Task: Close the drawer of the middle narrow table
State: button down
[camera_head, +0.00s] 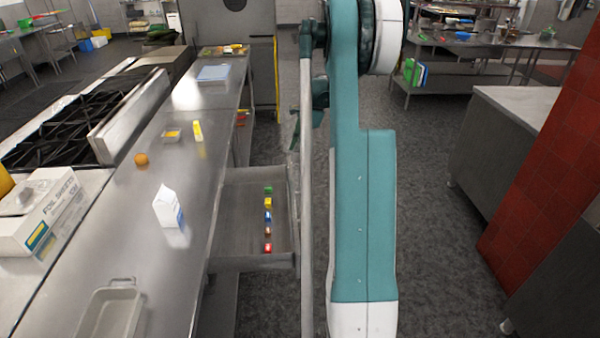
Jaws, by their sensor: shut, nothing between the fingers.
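The middle narrow table (205,190) is a long steel counter running away from me on the left. Its drawer (235,225) is pulled out to the right, well open, with a grey interior. Several small coloured blocks (268,203) lie in a row inside it, near its front. My gripper (294,138) is small and dark in the picture, just beyond the drawer's far front corner, partly hidden by my arm. It is shut and empty. I cannot tell whether it touches the drawer front.
On the counter stand a white carton (167,207), an orange (141,159), a yellow bottle (198,131) and a metal tray (112,312). A black stove (70,115) and a foil box (45,215) are at left. The floor (430,215) right of my arm is clear up to a red-tiled pillar (545,150).

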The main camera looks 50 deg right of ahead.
jog(key=s+d+f+m, duration=0.2)
jog(key=s+d+f, duration=0.1)
jog(key=d+f, duration=0.4)
jog(key=d, duration=0.2)
jog(key=shift+s+d+f+m+y, duration=0.25)
jog(key=shift+s+d+m+y, duration=0.05)
jog(key=shift+s+m+y, duration=0.1)
jog(key=shift+w+f, duration=0.1)
jog(key=w+a+f+b, duration=0.2)
jog(key=w+a+f, duration=0.3)
jog(key=f, duration=0.4)
jog(key=shift+w+a, duration=0.2)
jog(key=shift+a, duration=0.1)
send_over(235, 185)
jog(key=shift+a+b, duration=0.1)
jog(key=shift+b, duration=0.3)
dwell(0.4)
